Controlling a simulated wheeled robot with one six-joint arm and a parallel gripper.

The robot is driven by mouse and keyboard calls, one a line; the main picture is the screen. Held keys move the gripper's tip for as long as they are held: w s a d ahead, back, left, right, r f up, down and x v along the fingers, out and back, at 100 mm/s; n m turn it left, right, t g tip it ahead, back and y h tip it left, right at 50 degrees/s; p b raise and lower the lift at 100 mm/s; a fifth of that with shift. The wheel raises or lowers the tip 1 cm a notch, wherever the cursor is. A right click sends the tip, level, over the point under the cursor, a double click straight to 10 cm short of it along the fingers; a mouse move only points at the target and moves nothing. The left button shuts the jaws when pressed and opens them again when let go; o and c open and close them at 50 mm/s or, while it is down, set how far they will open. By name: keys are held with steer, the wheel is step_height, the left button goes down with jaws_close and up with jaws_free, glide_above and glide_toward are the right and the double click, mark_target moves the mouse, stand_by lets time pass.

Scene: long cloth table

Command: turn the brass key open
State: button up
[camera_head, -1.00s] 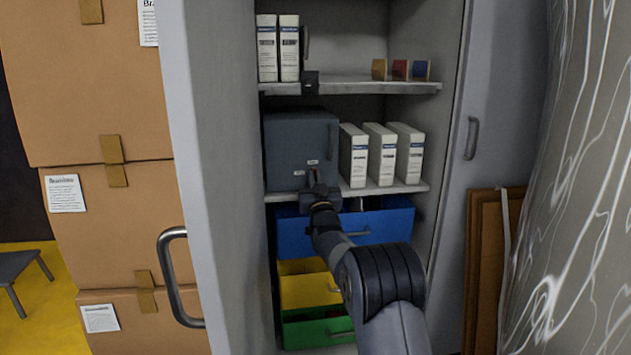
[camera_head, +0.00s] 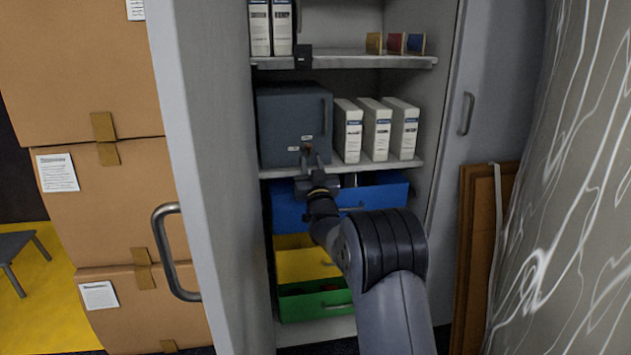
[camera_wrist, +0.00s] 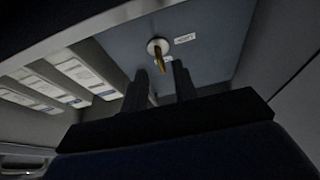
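The brass key (camera_wrist: 160,63) sticks out of a round pale lock (camera_wrist: 153,45) on the front of a dark grey-blue box (camera_wrist: 215,25) in the wrist view. The box (camera_head: 275,115) stands on the middle cabinet shelf in the head view. There the key is only a tiny reddish-brown spot, too small to read its turn. My gripper (camera_wrist: 160,82) is open, its two dark fingers apart and empty. The key lies just beyond the fingertips, roughly between them, and appears untouched. My gripper (camera_head: 315,163) is in front of the lower part of the box.
White binders (camera_head: 376,130) stand right of the box on the shelf (camera_head: 400,165). Blue (camera_head: 385,192), yellow (camera_head: 300,265) and green (camera_head: 315,303) drawers are below. The cabinet door (camera_head: 215,150) stands open at left. Cardboard boxes (camera_head: 85,75) are stacked beyond it.

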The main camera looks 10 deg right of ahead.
mark_target(309, 154)
steer(key=v, duration=0.7)
steer(key=shift+p, duration=0.4)
steer(key=shift+w, duration=0.1)
steer(key=b+x, duration=0.1)
steer(key=x, duration=0.9)
steer(key=shift+w, duration=0.3)
steer(key=shift+r, duration=0.2)
steer(key=shift+s, duration=0.15)
